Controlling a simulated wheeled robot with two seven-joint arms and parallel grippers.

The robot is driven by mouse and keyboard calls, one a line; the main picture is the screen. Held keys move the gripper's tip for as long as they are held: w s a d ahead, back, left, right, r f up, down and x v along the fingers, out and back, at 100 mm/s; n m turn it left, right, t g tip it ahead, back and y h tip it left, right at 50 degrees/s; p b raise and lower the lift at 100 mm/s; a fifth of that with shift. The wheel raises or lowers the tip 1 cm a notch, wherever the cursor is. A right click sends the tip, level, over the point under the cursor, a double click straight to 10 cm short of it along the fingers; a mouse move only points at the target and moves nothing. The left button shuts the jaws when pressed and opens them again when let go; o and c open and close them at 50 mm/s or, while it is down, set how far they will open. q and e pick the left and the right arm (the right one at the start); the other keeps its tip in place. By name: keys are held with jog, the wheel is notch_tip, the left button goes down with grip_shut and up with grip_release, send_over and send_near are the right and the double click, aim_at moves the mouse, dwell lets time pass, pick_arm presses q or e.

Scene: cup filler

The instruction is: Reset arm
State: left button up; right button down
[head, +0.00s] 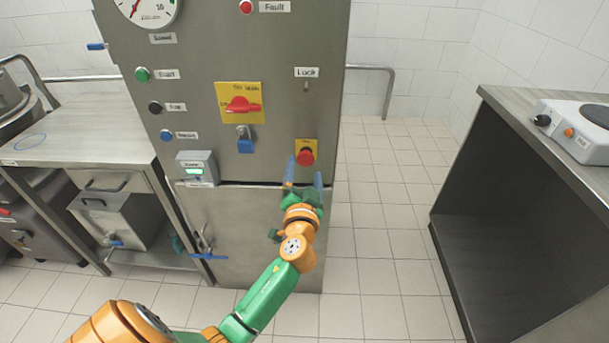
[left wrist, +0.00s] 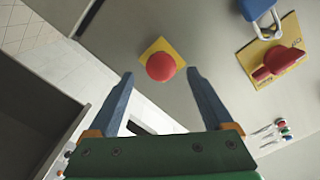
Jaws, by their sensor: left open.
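My left gripper (head: 304,173) is open and empty in front of the steel cabinet (head: 230,60), just below the red emergency button (head: 306,156) on its yellow plate. In the left wrist view, the round red button (left wrist: 160,67) shows between the two blue fingertips, beyond them. I see no contact between fingers and button, though the exact gap is hard to tell. My left arm reaches up from the lower left of the head view. My right gripper is not in view.
The cabinet face carries a red rotary switch (head: 240,105), a blue padlock (head: 245,140), a small display (head: 196,167) and several push buttons. A steel table (head: 75,130) stands left. A dark-sided bench (head: 500,105) with a hotplate (head: 580,125) stands right. Tiled floor (head: 385,240) between is clear.

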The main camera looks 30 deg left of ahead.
pick_arm(q)
jog(key=v, duration=0.4)
jog(key=s+d+f+m+g+h+p, duration=0.1)
jog(key=s+d+f+g+h, duration=0.15)
jog(key=f, duration=0.55)
jog(key=s+d+f+m+g+h+p, duration=0.1)
jog(key=s+d+f+g+h+p, duration=0.15)
jog(key=f, duration=0.55)
jog(key=s+d+f+m+g+h+p, duration=0.1)
jog(key=s+d+f, duration=0.15)
jog(key=f, duration=0.55)
jog(key=s+f+n+g+h+p, duration=0.1)
jog(key=s+f+g, duration=0.3)
jog(key=s, duration=1.1)
jog(key=s+d+f+n+g+h+p, duration=0.1)
jog(key=s+f+g, duration=0.3)
jog(key=s+f, duration=0.4)
jog(key=s+h+p, duration=0.1)
jog(key=s, duration=0.6)
jog(key=shift+d+f, duration=0.15)
jog(key=shift+d, duration=0.15)
